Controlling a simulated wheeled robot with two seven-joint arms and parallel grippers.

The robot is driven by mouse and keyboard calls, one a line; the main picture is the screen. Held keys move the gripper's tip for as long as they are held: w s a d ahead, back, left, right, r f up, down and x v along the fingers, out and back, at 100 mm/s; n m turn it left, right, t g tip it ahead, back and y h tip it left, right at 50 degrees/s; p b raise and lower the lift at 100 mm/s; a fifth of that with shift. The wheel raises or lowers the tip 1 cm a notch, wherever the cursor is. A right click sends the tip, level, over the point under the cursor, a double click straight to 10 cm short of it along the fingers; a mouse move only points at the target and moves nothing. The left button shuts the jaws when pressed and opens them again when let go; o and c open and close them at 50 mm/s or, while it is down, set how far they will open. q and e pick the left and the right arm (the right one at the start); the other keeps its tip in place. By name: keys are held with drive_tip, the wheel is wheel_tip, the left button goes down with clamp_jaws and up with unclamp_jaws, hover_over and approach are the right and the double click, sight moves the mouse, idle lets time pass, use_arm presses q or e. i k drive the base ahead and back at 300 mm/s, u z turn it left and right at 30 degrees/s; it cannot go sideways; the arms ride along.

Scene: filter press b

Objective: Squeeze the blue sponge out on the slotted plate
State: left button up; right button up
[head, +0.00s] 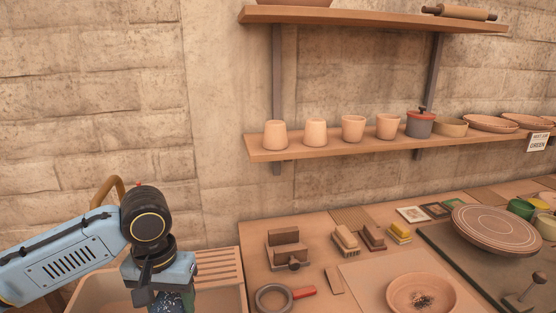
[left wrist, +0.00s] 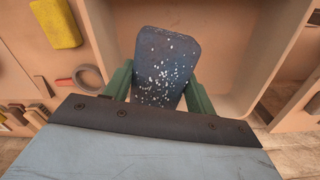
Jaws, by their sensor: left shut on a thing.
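My left gripper (head: 162,290) is shut on the blue sponge (left wrist: 165,62), which is dark blue with white specks. In the left wrist view the sponge sits between the two green fingers of my left gripper (left wrist: 160,88), over the open inside of a pale basin. In the head view only a small part of the sponge (head: 178,303) shows below the gripper, at the bottom edge. The slotted plate (head: 220,262) lies on the basin's far right part, just right of my left gripper. My right gripper is not in view.
The basin (head: 96,291) stands left of the wooden table (head: 255,255). The table holds a ring-shaped tool (head: 272,300), brushes (head: 346,238), a yellow sponge (head: 399,232), a bowl (head: 421,292) and a round wheel (head: 498,228). A shelf (head: 300,150) with cups hangs above.

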sight(217, 265)
drive_tip(key=u, duration=0.05)
drive_tip(key=k, duration=1.1)
drive_tip(key=z, duration=0.7)
drive_tip(key=i, duration=1.5)
drive_tip(key=u, duration=0.65)
